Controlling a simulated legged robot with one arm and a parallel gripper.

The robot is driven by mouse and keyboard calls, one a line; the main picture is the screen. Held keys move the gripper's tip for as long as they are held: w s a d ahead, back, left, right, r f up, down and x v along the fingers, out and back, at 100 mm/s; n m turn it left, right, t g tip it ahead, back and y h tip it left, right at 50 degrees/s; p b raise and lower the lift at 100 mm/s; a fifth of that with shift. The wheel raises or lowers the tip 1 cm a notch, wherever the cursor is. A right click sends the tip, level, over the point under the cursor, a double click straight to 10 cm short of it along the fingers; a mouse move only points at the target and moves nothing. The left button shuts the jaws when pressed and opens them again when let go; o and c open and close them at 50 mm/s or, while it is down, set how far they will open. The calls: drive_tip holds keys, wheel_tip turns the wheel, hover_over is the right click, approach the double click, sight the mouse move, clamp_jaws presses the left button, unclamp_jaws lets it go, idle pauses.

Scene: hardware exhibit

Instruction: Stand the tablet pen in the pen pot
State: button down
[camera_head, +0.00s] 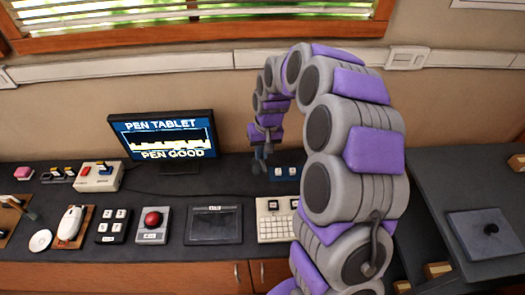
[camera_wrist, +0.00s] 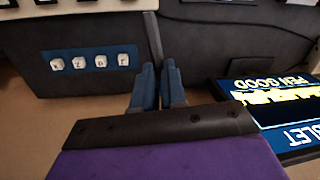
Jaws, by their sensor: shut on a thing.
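My gripper (camera_wrist: 158,88) has two blue fingers shut on a thin dark stick, which looks like the tablet pen (camera_wrist: 153,36). The pen sticks out past the fingertips toward the top of the wrist view. In the head view my gripper (camera_head: 262,150) points down above the back of the dark counter, right of the monitor. The pen is too small and dark to make out clearly there. A flat black pen tablet (camera_head: 213,226) lies at the counter's front. I cannot make out the pen pot in either view; my arm covers part of the counter.
A monitor (camera_head: 163,138) reading "PEN TABLET" and "PEN GOOD" stands left of my gripper. A blue strip with white keycaps (camera_head: 285,173) is close by on the right, also in the wrist view (camera_wrist: 93,62). A keypad (camera_head: 275,220), red trackball (camera_head: 152,220) and mouse (camera_head: 71,222) line the front.

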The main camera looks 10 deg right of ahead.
drive_tip(key=shift+s+a, duration=0.1)
drive_tip(key=shift+a, duration=0.05)
drive_tip(key=shift+s+d+f, duration=0.15)
drive_tip(key=shift+d, duration=0.05)
drive_tip(key=d+f+n+g+h+p, duration=0.1)
drive_tip(key=d+f+n+g+h, duration=0.35)
drive_tip(key=d+n+h, duration=0.65)
drive_tip(key=w+a+r+n+t+h+p, duration=0.1)
drive_tip(key=w+a+n+t+h, duration=0.25)
drive_tip(key=a+n+t, duration=0.35)
drive_tip(key=w+a+r+n+t+h, duration=0.2)
drive_tip(key=w+a+n+t, duration=0.3)
drive_tip(key=a+n+t, duration=0.25)
drive_tip(key=shift+m, duration=0.35)
drive_tip(key=shift+d+f+b, duration=0.2)
drive_tip(key=shift+f+b, duration=0.6)
drive_tip(key=shift+f, duration=1.15)
drive_tip(key=shift+d+f+b, duration=0.15)
drive_tip(key=shift+f+b, duration=0.7)
drive_tip(key=shift+f, duration=1.05)
drive_tip(key=shift+d+f+b, duration=0.2)
drive_tip(key=shift+f+b, duration=0.6)
drive_tip(key=shift+f, duration=1.15)
